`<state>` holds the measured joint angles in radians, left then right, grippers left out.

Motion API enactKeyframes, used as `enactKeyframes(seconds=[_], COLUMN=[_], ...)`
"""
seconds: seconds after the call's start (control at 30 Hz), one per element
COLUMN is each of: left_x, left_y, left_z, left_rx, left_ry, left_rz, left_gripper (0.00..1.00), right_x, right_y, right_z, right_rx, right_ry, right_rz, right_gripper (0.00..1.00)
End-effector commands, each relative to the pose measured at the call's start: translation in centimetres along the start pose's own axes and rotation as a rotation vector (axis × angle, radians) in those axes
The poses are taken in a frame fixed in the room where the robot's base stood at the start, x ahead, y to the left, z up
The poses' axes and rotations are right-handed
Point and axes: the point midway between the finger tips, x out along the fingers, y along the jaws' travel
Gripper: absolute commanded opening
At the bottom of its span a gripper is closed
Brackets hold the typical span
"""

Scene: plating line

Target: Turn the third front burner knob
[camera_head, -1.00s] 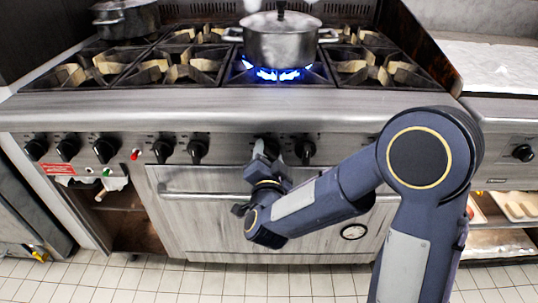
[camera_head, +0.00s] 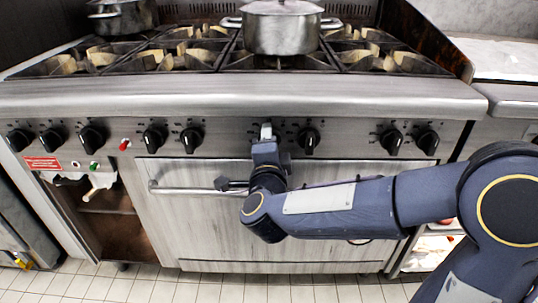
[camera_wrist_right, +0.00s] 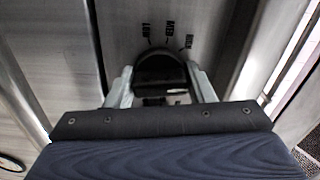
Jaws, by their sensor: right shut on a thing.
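A black burner knob (camera_wrist_right: 160,70) shows in the right wrist view, on the steel panel with small dark lettering beyond it. My right gripper (camera_wrist_right: 158,88) is shut on this knob, with one pale finger on each side. In the head view my right gripper (camera_head: 266,134) is at the front panel, between knobs to its left and right, and it hides most of the held knob. A steel pot (camera_head: 282,30) with a lid stands on the burner behind the panel, and no flame shows under it. My left gripper is not in view.
Other black knobs line the panel, one close on the right (camera_head: 308,139) and one on the left (camera_head: 191,138). An oven door handle (camera_head: 190,190) runs below. A dark pot (camera_head: 121,16) stands at the back left.

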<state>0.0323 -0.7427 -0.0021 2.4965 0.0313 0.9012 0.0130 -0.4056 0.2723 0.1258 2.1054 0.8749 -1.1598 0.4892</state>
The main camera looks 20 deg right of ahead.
Motion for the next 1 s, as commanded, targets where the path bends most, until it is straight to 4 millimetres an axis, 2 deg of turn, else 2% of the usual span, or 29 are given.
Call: enactKeyframes(seconds=[0.03,0.3,0.87,0.9,1.0], left_x=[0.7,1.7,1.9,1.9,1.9], left_y=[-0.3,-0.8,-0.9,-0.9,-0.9], left_z=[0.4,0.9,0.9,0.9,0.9], left_rx=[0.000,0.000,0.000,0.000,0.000], left_ry=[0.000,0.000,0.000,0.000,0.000], left_rz=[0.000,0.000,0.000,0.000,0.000], left_gripper=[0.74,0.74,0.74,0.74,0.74], right_x=[0.0,0.0,0.0,0.0,0.0], right_y=[0.4,0.2,0.1,0.1,0.1], right_z=[0.0,0.0,0.0,0.0,0.0], right_rx=[0.030,0.139,0.172,0.172,0.171], right_ry=[0.001,0.001,0.000,0.000,0.000], right_rz=[0.000,0.001,0.003,0.003,0.003], right_gripper=[0.26,0.26,0.26,0.51,0.65])
